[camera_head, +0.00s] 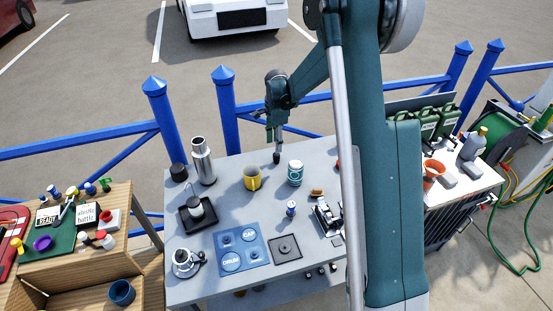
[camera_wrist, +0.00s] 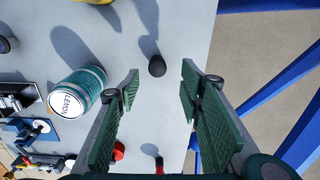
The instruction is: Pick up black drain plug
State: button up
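A small black rounded plug (camera_wrist: 157,66) shows in the wrist view on the grey table top, near the table's edge. My gripper (camera_wrist: 159,88) is open, with a green-padded finger on each side. The plug appears in line with the gap between the fingertips, a little beyond them, and nothing is held. In the head view my gripper (camera_head: 277,157) points down over the back edge of the grey table (camera_head: 225,215), behind the yellow mug and the teal can.
The teal and white can (camera_head: 295,173), also in the wrist view (camera_wrist: 78,92), and the yellow mug (camera_head: 252,178) stand near my gripper. A steel flask (camera_head: 203,162) stands further left. Blue railings (camera_head: 226,110) run behind the table. Red-topped items (camera_wrist: 118,151) lie near one finger.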

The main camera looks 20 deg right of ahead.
aim_at(276, 155)
jog(key=shift+f, duration=1.3)
jog(key=shift+s+f, duration=0.15)
jog(key=shift+f, duration=2.45)
jog(key=shift+c, duration=0.7)
jog(key=c, duration=0.8)
